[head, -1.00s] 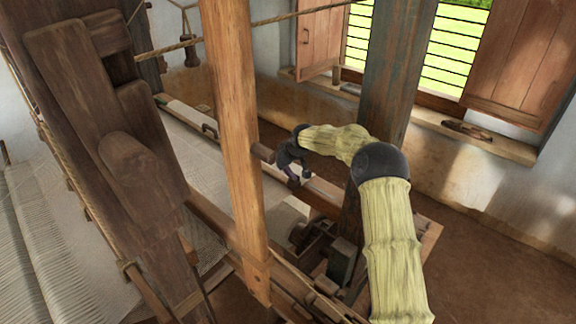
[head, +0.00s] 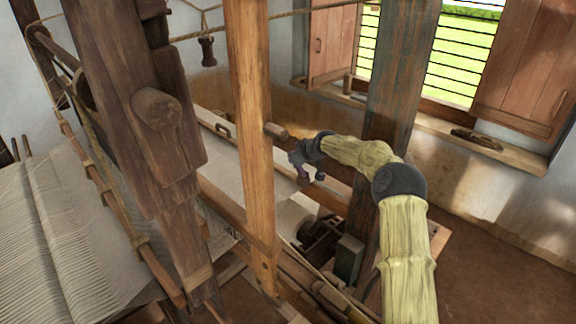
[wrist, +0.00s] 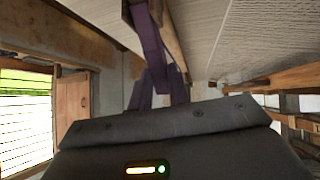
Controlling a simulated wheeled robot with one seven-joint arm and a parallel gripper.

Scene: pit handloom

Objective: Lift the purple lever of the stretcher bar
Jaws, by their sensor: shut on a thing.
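My gripper (head: 301,172) is at the long wooden beam behind the upright post, near the centre of the head view. In the wrist view its purple-grey fingers (wrist: 150,72) reach from the dark gripper body up to a brown wooden bar (wrist: 172,42) lying along the pale cloth. The fingers are close together and shut at the bar's near end. The purple lever is largely hidden there, and its colour blends with the fingers. I cannot tell from these views how far it is raised.
A light upright post (head: 247,120) stands just left of my gripper. A dark blue-grey post (head: 398,75) stands behind my arm. White warp threads (head: 70,220) spread at the left. Open floor (head: 480,260) lies at the right, below the window.

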